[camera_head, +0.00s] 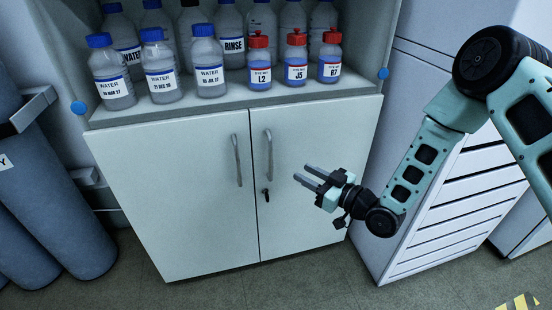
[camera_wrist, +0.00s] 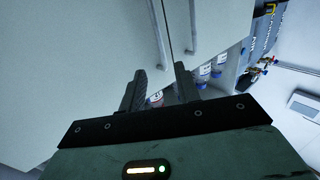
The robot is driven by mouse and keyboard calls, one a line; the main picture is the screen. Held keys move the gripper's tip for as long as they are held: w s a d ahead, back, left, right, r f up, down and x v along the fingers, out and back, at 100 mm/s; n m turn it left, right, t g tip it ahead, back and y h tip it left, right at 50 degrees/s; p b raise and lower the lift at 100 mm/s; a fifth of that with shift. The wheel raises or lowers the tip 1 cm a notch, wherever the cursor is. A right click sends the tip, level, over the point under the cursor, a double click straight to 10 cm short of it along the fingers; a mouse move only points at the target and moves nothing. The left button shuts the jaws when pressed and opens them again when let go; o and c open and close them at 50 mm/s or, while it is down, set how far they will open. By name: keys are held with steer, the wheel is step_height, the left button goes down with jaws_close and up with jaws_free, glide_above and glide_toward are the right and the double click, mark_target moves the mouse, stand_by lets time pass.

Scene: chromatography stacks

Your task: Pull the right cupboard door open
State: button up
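The right cupboard door (camera_head: 315,150) is white and looks closed, level with the left door (camera_head: 185,190). Its grey upright bar handle (camera_head: 269,153) is near the middle seam. A dark key or lock (camera_head: 266,195) sits below that handle. My gripper (camera_head: 301,172) is in front of the right door, to the right of its handle and apart from it, fingers pointing left. In the wrist view the two dark fingers (camera_wrist: 158,85) are spread with nothing held between them. That view looks turned over; the right door's handle (camera_wrist: 158,35) appears beyond the fingertips.
The left door's handle (camera_head: 237,160) is close beside the right one. Water bottles (camera_head: 161,70) and red-capped bottles (camera_head: 295,60) stand on the open shelf above. A drawer unit (camera_head: 445,205) stands to the right, grey cylinders (camera_head: 50,210) to the left. Floor in front is clear.

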mark_target(275, 158)
steer(key=b+x, duration=0.1)
steer(key=x, duration=1)
steer(key=shift+w+a, duration=0.15)
steer(key=shift+a, duration=0.1)
jaws_close()
